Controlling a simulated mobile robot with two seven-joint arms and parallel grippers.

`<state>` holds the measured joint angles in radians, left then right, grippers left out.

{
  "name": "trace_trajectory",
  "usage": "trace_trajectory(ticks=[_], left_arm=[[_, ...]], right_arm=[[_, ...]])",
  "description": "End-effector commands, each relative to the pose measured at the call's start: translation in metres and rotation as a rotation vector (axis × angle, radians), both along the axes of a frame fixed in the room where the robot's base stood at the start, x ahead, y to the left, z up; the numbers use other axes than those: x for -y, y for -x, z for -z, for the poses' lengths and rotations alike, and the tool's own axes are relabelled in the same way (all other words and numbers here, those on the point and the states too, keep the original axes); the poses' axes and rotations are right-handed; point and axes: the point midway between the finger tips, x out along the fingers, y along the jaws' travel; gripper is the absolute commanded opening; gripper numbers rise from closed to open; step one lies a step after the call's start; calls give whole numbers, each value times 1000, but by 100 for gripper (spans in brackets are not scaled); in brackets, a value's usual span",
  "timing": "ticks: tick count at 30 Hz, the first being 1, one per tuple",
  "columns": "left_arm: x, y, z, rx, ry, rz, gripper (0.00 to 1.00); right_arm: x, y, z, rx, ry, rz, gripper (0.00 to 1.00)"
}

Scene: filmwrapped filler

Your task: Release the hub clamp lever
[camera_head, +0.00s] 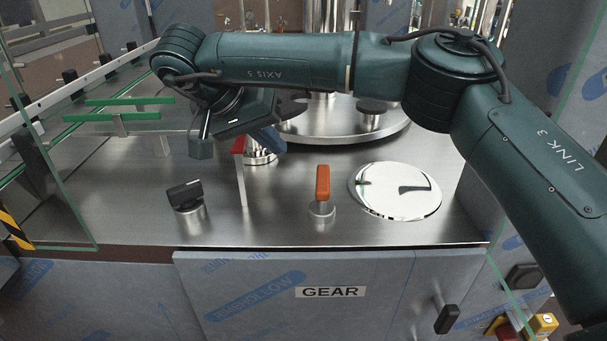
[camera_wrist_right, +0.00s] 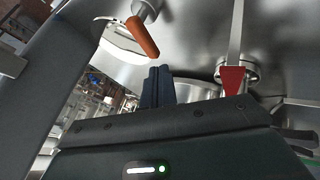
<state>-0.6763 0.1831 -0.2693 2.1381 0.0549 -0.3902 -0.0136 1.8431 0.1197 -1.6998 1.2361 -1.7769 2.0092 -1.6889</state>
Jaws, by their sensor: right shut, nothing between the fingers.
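Three lever-like parts stand on the steel deck, and no label shows which is the hub clamp lever. One is a thin upright steel bar with a red tip (camera_head: 238,146), beside a round flanged post (camera_head: 262,156); the red tip also shows in the wrist view (camera_wrist_right: 233,78). One is an orange handle (camera_head: 322,183), upright on a short round post, also in the wrist view (camera_wrist_right: 142,37). One is a black handle (camera_head: 185,193) on a round base. My right gripper (camera_head: 272,140) has its blue fingers (camera_wrist_right: 158,86) shut and empty, apart from the orange handle. My left gripper is out of view.
A polished round cover (camera_head: 395,190) lies right of the orange handle. A large steel turntable (camera_head: 345,130) stands behind. Green-edged rails (camera_head: 115,117) and a glass panel (camera_head: 45,190) are at left. The deck's front edge lies above a GEAR door (camera_head: 330,292).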

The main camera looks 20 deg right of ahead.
Motion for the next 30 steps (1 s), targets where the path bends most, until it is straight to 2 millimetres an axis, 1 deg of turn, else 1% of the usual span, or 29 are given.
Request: trace_trajectory(ticks=[7, 10, 22, 27, 30], left_arm=[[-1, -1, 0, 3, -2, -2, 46], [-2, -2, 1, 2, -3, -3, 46], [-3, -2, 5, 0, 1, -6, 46], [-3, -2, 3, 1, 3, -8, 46], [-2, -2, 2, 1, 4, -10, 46]], right_arm=[[1, 0, 1, 0, -1, 1, 0], [5, -1, 7, -1, -1, 2, 0], [44, -13, 63, -3, -3, 3, 0], [54, -17, 76, -1, 0, 2, 0], [57, -18, 79, 1, 0, 2, 0]])
